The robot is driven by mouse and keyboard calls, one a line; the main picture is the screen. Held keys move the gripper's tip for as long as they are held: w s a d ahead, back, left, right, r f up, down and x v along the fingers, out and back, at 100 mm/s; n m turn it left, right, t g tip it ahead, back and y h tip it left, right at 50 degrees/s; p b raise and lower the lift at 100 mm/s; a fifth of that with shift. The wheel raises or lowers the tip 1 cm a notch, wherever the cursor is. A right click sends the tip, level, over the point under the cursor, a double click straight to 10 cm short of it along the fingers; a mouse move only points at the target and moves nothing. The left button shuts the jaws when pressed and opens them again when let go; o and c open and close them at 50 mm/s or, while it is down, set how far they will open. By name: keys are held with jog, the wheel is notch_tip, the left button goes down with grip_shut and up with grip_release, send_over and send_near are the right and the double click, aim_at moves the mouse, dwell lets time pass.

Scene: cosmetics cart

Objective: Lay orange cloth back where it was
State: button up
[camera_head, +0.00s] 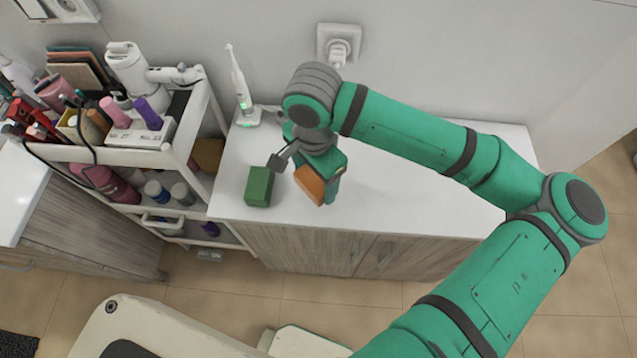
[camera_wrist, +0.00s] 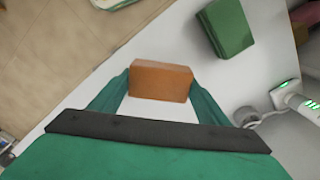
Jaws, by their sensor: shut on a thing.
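The orange cloth (camera_head: 310,184) is a folded, block-like piece held between the fingers of my gripper (camera_head: 320,182), over the front part of the white cabinet top. In the wrist view the orange cloth (camera_wrist: 161,81) sits between the two green fingertips of my gripper (camera_wrist: 158,90), which is shut on it. A green folded cloth (camera_head: 259,187) lies on the cabinet top just left of my gripper. It also shows at the upper right of the wrist view (camera_wrist: 225,27). I cannot tell how far the orange cloth is above the surface.
An electric toothbrush (camera_head: 241,85) stands on its charger at the back left of the white cabinet top (camera_head: 420,206). A white cart (camera_head: 150,155) full of cosmetics stands at the left. A wall socket (camera_head: 339,44) holds a plug. The right part of the top is clear.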

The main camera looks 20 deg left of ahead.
aim_at(318, 187)
jog(key=f, duration=0.3)
jog(key=shift+w+d, duration=0.25)
jog(key=shift+d, duration=0.1)
jog(key=shift+s+a+f, duration=0.1)
jog(key=shift+a+f, duration=0.1)
jog(key=shift+f, duration=0.3)
jog(key=o, duration=1)
jog(key=shift+d, duration=0.1)
notch_tip(318, 187, up, 12)
jog(key=shift+r, duration=0.1)
